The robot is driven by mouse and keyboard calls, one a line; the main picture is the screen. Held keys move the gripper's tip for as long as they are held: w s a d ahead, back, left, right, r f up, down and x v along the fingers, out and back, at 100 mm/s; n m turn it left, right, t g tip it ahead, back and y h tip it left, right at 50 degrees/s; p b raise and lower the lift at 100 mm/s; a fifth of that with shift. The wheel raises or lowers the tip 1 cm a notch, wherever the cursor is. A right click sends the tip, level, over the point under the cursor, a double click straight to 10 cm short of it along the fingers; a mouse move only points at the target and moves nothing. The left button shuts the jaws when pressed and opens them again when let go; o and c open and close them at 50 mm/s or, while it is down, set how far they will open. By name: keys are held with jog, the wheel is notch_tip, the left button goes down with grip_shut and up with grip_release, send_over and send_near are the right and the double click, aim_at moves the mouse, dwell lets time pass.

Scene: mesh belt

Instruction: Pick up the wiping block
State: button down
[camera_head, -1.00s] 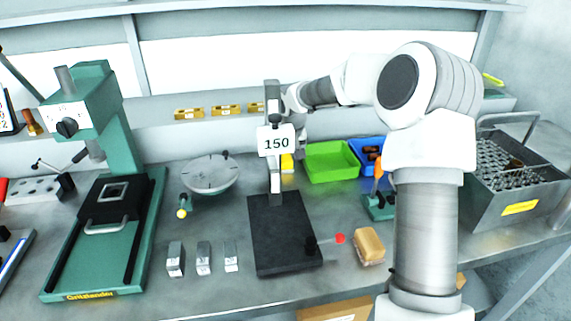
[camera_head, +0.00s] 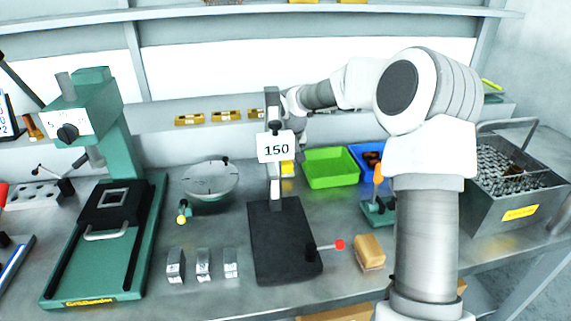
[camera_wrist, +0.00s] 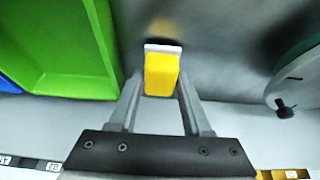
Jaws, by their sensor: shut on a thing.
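The wiping block (camera_wrist: 160,76) is yellow with a white layer at its far end. It sits between the fingertips of my gripper (camera_wrist: 160,88), which is shut on it. A dark shadow edge shows just beyond the white layer; I cannot tell whether the block touches the bench. In the head view a yellow part of the block (camera_head: 287,168) shows behind the stand with the "150" sign, left of the green bin. My gripper is mostly hidden there by the stand.
The green bin (camera_head: 331,168) stands close beside the block. The black-based stand (camera_head: 285,245) with its "150" sign (camera_head: 276,146) is in front. A round grey plate (camera_head: 211,180) is to the left. A tan block (camera_head: 369,251) lies near the front edge.

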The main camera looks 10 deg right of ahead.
aim_at(288, 162)
jog(key=r, duration=0.2)
jog(key=r+p, duration=0.1)
jog(key=r, duration=0.1)
jog(key=shift+s+d, duration=0.25)
jog(key=s+d+r+p, duration=0.1)
jog(key=s+d+r, duration=0.4)
jog(key=s, duration=0.4)
jog(key=shift+s+d+r, duration=0.15)
jog(key=shift+d+r, duration=0.25)
jog(key=shift+r, duration=0.25)
